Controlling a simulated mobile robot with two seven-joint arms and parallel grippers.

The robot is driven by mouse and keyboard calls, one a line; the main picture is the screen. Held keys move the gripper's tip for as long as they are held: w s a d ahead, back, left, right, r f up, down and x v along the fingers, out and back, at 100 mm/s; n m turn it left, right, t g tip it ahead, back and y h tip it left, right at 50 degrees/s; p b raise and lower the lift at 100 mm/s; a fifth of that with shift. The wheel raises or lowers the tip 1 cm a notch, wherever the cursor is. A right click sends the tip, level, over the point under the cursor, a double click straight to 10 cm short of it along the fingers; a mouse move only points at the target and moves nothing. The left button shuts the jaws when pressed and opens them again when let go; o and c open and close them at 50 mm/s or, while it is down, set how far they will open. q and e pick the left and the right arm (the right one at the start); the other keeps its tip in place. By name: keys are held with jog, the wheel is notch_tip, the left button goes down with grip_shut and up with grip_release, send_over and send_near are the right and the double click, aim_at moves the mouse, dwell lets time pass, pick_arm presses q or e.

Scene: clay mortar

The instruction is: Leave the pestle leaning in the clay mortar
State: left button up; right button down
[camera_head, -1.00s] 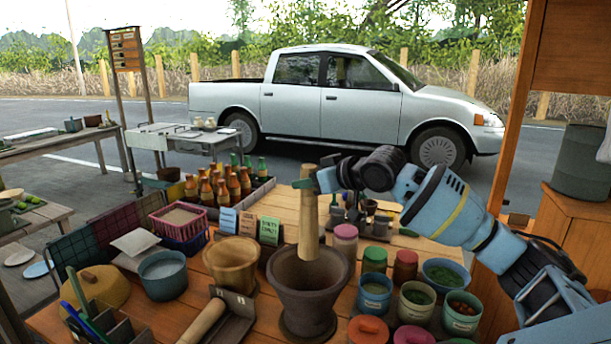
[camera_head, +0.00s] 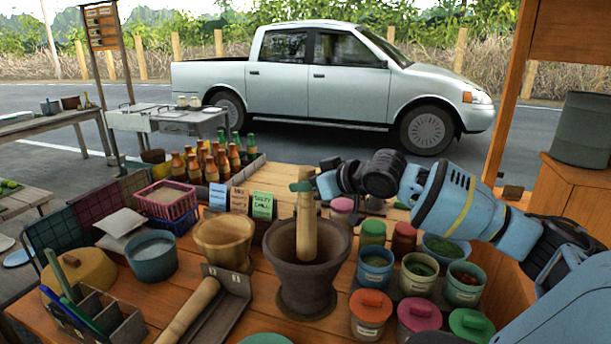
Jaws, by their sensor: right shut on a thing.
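The wooden pestle (camera_head: 306,232) stands nearly upright with its lower end inside the dark clay mortar (camera_head: 306,283). The mortar stands on the wooden counter; its inner floor and the pestle's tip are hidden by the near rim. My right gripper (camera_head: 304,184) comes in from the right and is shut on the pestle near its top, above the rim. I cannot tell whether the pestle touches the mortar's bottom. My left gripper is not in view.
Lidded and open tubs (camera_head: 418,275) crowd the counter right of the mortar. A wooden bowl (camera_head: 224,240) and a second wooden roller (camera_head: 190,310) in a dark tray lie left. Small cards (camera_head: 262,205) stand behind. Bottles (camera_head: 215,160) fill a crate farther back.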

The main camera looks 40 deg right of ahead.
aim_at(315, 215)
jog(key=shift+f, duration=4.25)
jog(key=c, duration=0.9)
grip_release()
jog(key=shift+o, duration=0.2)
jog(key=shift+f, duration=0.1)
